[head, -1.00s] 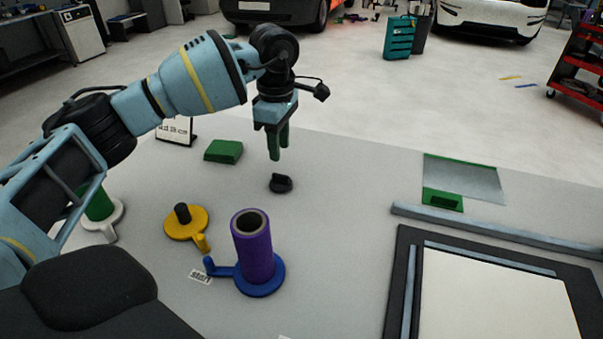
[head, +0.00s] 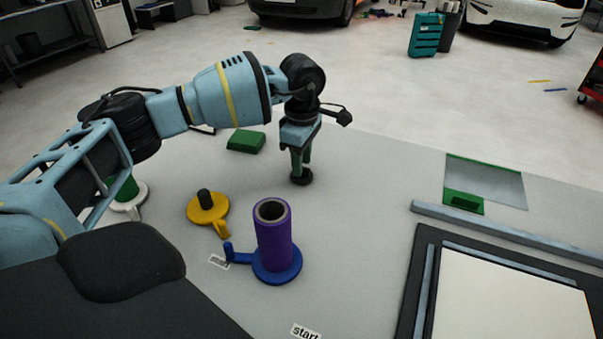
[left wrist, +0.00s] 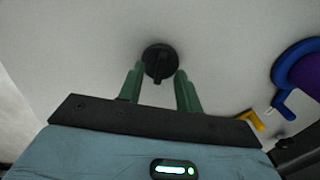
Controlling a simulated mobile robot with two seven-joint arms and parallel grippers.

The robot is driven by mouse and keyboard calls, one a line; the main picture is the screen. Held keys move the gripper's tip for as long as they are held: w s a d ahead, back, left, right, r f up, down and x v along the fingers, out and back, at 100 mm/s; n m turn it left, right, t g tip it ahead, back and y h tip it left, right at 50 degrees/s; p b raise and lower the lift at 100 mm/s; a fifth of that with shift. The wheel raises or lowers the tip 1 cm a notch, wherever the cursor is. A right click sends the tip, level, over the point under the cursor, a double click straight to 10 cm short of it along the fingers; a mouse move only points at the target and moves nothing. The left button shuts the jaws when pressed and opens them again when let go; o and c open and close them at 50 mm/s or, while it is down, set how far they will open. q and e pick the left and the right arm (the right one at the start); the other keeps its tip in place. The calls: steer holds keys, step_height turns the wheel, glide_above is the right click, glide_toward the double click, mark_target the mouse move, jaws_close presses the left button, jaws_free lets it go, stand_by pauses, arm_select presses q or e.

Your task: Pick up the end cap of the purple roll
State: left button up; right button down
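The end cap (head: 302,179) is a small black disc with a raised grip, lying on the table behind the purple roll. It also shows in the left wrist view (left wrist: 159,55). The purple roll (head: 274,238) stands upright on a blue holder (head: 288,275), its top end open. My left gripper (head: 301,171) points down right over the cap. In the left wrist view its green fingers (left wrist: 159,70) are apart, one on each side of the cap's grip, with a gap visible on both sides. My right gripper is not in view.
A yellow holder (head: 207,211) with a black peg stands left of the purple roll, and a white holder (head: 132,204) with a green roll farther left. A green block (head: 246,141) lies behind. A framed panel (head: 515,297) and a grey bar (head: 500,233) are at right.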

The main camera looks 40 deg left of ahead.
arm_select(q)
steer(key=shift+f, duration=0.65)
jaws_close()
steer(key=shift+r, duration=0.1)
